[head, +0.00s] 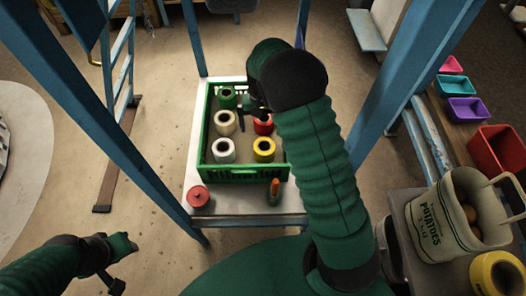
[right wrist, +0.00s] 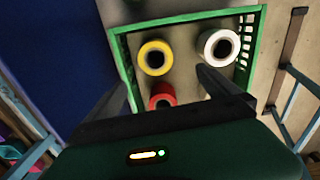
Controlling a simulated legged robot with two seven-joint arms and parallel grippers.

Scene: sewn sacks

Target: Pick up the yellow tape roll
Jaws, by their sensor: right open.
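The yellow tape roll (head: 264,149) stands on end in the near right corner of a green crate (head: 246,174), and also shows in the right wrist view (right wrist: 155,57). My right gripper (head: 253,112) is over the crate's far right part, beyond the yellow roll and near the red roll (head: 263,125). In the right wrist view its open fingers (right wrist: 164,80) hold nothing, and the yellow roll appears beyond them. My left gripper (head: 118,265) is low at the left, away from the crate; its jaws are unclear.
White rolls (head: 223,150) and a green roll (head: 227,98) share the crate. A red round item (head: 198,196) and an orange-topped item (head: 274,191) stand before it. Blue posts (head: 400,70) flank the table. A potato sack (head: 455,215) stands at right.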

